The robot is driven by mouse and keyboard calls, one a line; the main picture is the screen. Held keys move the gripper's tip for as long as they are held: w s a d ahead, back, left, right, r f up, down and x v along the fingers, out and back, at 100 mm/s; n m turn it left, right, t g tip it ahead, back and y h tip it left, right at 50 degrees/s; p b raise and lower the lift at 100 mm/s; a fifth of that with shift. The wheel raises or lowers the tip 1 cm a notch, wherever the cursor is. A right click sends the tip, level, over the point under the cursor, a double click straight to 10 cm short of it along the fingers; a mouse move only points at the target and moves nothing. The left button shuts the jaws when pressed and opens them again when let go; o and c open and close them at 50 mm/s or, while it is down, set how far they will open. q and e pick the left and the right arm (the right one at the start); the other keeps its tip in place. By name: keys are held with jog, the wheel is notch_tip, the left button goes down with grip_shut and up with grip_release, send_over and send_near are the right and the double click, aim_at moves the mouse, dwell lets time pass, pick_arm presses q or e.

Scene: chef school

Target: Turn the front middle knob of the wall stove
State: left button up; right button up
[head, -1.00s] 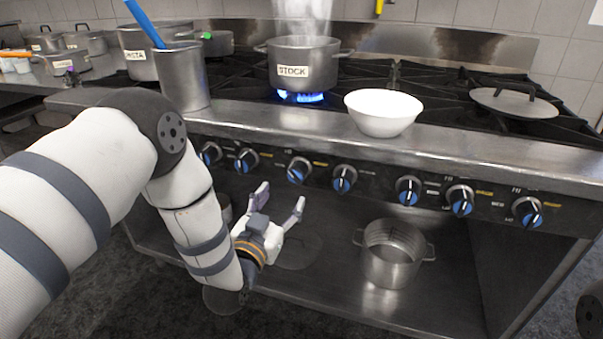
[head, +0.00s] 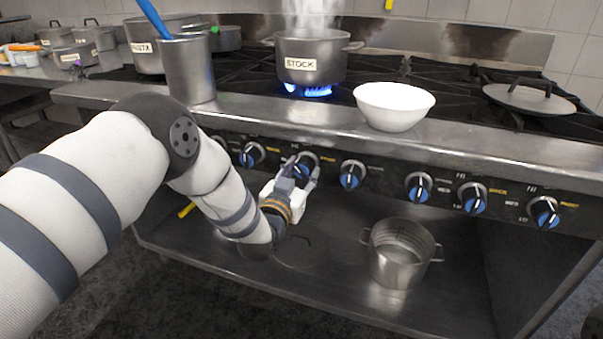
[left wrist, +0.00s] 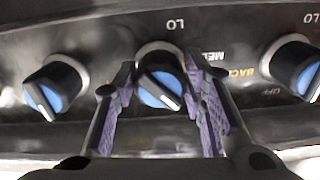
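The wall stove (head: 440,155) has a row of black knobs with blue faces on its front panel. My left gripper (head: 303,171) is at one of these knobs (head: 306,157), roughly below the stock pot. In the left wrist view this knob (left wrist: 160,78) sits between the two purple-padded fingers of my left gripper (left wrist: 160,82). The fingers are spread on both sides of it; I cannot tell whether either touches. The knob's white mark points to the lower right. A neighbouring knob (head: 352,174) is just to the right. My right gripper is out of view.
A steaming stock pot (head: 310,60) stands over a blue flame. A white bowl (head: 393,106) sits on the front ledge, near the edge. A metal container (head: 188,70) holds a blue-handled tool. An empty pot (head: 400,255) stands on the lower shelf (head: 320,268).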

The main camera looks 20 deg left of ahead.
pick_arm(q)
jog(key=shift+n, duration=0.3)
jog(key=n, duration=0.5)
jog(key=shift+d+n, duration=0.1)
jog(key=shift+n, duration=0.2)
jog(key=n, duration=0.3)
jog(key=shift+n, duration=0.3)
jog(key=n, duration=0.2)
jog(key=shift+d+n, duration=0.15)
jog(key=shift+n, duration=0.25)
jog(key=n+b, duration=0.1)
jog(key=n, duration=0.4)
jog(key=shift+b, duration=0.3)
jog(key=n+b, duration=0.1)
jog(key=n, duration=0.2)
jog(key=shift+r+n, duration=0.1)
jog(key=shift+n, duration=0.2)
jog(key=shift+r+n+b, duration=0.15)
jog(key=shift+n+b, duration=0.4)
jog(key=shift+n, duration=0.65)
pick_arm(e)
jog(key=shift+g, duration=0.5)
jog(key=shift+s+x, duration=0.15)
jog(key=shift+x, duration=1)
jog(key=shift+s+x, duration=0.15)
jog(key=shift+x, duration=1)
pick_arm(q)
jog(key=shift+r, duration=0.1)
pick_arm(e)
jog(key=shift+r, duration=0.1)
